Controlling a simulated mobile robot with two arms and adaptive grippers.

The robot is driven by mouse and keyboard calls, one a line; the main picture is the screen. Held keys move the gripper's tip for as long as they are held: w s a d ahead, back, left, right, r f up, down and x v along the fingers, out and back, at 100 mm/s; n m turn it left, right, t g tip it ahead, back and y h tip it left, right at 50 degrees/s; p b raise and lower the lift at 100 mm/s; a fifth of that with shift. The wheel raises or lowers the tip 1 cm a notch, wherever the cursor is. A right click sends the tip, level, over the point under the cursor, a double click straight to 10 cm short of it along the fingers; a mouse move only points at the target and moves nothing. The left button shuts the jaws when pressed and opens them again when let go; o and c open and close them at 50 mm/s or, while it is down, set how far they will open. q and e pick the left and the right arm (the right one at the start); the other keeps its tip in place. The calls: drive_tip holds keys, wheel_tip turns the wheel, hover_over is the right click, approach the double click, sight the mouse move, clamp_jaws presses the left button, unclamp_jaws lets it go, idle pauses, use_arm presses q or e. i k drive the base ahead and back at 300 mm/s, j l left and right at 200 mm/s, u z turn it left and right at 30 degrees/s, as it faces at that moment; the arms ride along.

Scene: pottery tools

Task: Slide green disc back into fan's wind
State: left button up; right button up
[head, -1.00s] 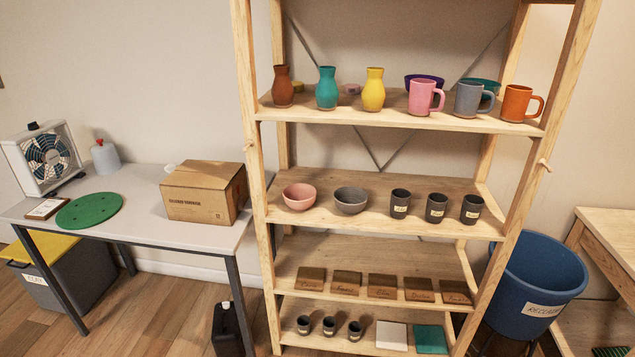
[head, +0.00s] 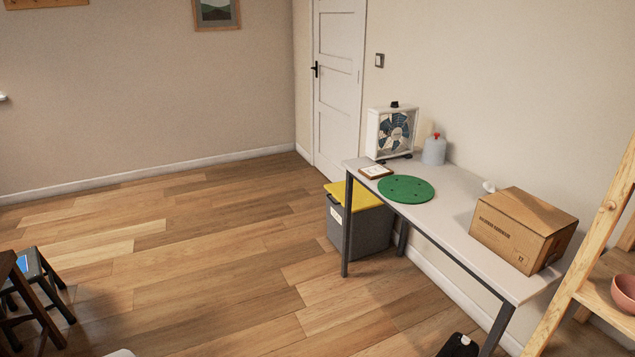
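The green disc (head: 406,189) lies flat on the grey table (head: 452,222), near its far left end. It is round with a few small holes. The white box fan (head: 391,132) stands upright at the far end of the table, behind the disc. A small framed card (head: 375,171) lies on the table in front of the fan, left of the disc. The disc is apart from the fan. Neither of my grippers shows in the head view.
A cardboard box (head: 521,230) sits on the table's near right part, and a grey jug (head: 434,150) stands beside the fan. A yellow-lidded grey bin (head: 360,219) is under the table. A wooden shelf (head: 590,240) is at right. The wooden floor (head: 215,260) left of the table is open.

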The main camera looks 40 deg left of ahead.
sight(403, 189)
drive_tip(key=u, duration=0.8)
drive_tip(key=i+j+z, duration=0.1)
drive_tip(key=z, duration=0.3)
drive_tip(key=i+j+z, duration=0.1)
drive_tip(key=z, duration=0.3)
drive_tip(key=i+j+z, duration=0.1)
drive_tip(key=z, duration=0.3)
drive_tip(key=i+j+z, duration=0.3)
drive_tip(key=j, duration=0.5)
drive_tip(key=j+z, duration=0.25)
drive_tip(key=j, duration=0.55)
drive_tip(key=i+j+z, duration=0.1)
drive_tip(key=j+z, duration=0.2)
drive_tip(key=j, duration=0.6)
